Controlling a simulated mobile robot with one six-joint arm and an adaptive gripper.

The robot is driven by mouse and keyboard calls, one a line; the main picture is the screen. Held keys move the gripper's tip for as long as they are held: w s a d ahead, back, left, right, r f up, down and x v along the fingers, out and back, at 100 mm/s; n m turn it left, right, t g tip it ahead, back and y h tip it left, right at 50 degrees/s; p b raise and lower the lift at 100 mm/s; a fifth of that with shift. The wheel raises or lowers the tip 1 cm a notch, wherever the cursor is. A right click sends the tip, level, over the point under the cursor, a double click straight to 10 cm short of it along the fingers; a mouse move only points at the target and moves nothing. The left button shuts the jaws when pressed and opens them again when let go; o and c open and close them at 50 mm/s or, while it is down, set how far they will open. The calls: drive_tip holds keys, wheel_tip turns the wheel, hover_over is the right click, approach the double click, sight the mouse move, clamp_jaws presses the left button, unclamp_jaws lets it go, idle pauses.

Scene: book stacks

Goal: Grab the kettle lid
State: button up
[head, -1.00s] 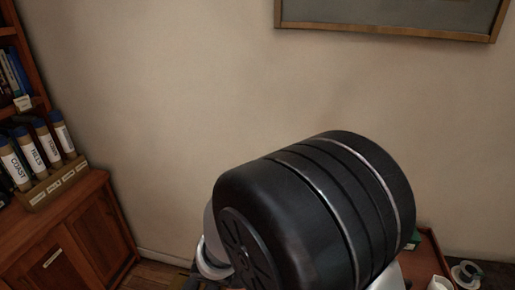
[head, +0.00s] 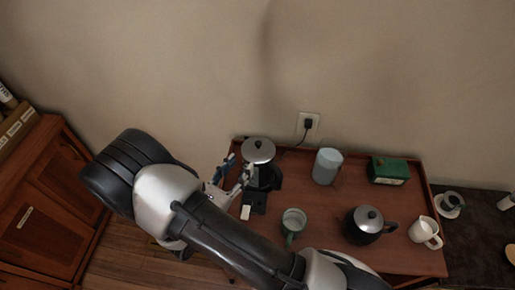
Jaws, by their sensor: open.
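A black appliance (head: 264,178) with a round silver lid (head: 258,150) and dark knob stands at the back left of the wooden table. A black pot (head: 361,236) with a handle and a domed silver lid (head: 369,217) stands at the right front. I cannot tell for certain which of the two is the kettle; both lids are seated. My gripper (head: 239,166) is open and empty, just left of the black appliance. Its fingers are close to the appliance; whether they touch it is unclear. My arm crosses the lower left of the view.
The wooden table (head: 330,195) also holds a pale blue canister (head: 327,166), a green box (head: 388,170), a green mug (head: 293,222) and a white mug (head: 425,232). A wall outlet (head: 308,122) with a plugged cord is behind. A dark surface (head: 480,225) adjoins at right.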

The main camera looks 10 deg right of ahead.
sight(257, 146)
drive_tip(key=b+x, duration=0.1)
drive_tip(key=x, duration=0.5)
drive_tip(key=shift+w+d, duration=0.1)
drive_tip(key=b+x, duration=0.1)
drive_tip(key=x, duration=0.3)
drive_tip(key=shift+w+d+f+b, duration=0.15)
drive_tip(key=shift+f+b, duration=0.1)
drive_tip(key=shift+b, duration=0.15)
drive_tip(key=shift+w+d, duration=0.25)
drive_tip(key=shift+r, duration=0.1)
drive_tip(key=shift+c, duration=0.4)
clamp_jaws()
